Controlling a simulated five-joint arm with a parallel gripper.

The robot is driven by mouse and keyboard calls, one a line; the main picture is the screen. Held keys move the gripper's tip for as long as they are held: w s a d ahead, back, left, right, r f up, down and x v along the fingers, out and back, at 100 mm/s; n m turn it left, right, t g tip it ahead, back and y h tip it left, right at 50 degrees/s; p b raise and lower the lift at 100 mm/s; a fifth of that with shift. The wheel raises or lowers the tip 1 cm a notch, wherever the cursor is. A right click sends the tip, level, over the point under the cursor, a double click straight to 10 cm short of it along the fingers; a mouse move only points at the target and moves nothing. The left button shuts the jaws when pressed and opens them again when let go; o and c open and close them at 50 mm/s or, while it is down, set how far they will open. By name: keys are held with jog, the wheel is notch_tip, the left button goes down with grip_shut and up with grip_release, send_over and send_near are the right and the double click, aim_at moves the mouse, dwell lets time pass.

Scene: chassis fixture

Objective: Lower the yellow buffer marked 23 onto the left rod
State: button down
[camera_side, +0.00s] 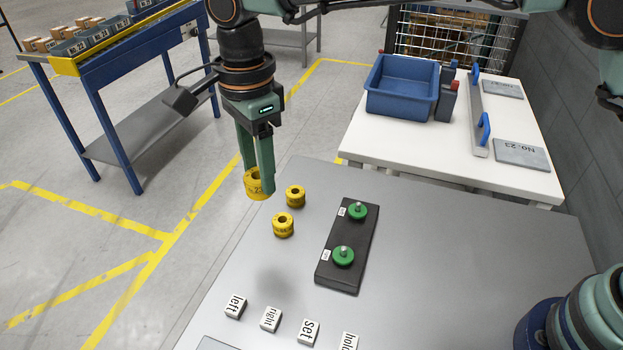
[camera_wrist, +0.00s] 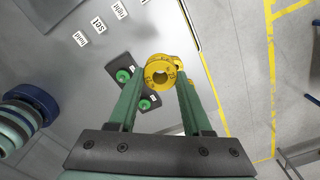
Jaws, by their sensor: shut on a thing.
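The yellow buffer (camera_side: 259,190) is a ring with a central hole, and its side shows a 23. My gripper (camera_side: 257,172) is shut on it and holds it above the grey table. In the wrist view the buffer (camera_wrist: 160,75) sits between the fingertips. The black fixture (camera_side: 338,278) lies to the right of my gripper, apart from it. It carries two rod positions topped by green caps, one farther (camera_side: 357,211) and one nearer (camera_side: 343,257). The white tags beside them are too small to read. Any rod under the caps is hidden.
Two other yellow buffers (camera_side: 295,196) (camera_side: 283,225) stand between my gripper and the fixture. White blocks reading left (camera_side: 236,306), right (camera_side: 271,319), set (camera_side: 308,332) and a partly cut-off one lie near the front. A blue bin (camera_side: 402,88) stands on the white table behind.

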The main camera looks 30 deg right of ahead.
jog(key=r, duration=0.1)
send_near(359, 203)
jog(key=shift+f, duration=1.95)
jog(key=shift+f, duration=0.15)
jog(key=shift+f, duration=0.9)
jog(key=shift+f, duration=0.1)
jog(key=shift+f, duration=0.35)
jog(key=shift+f, duration=0.1)
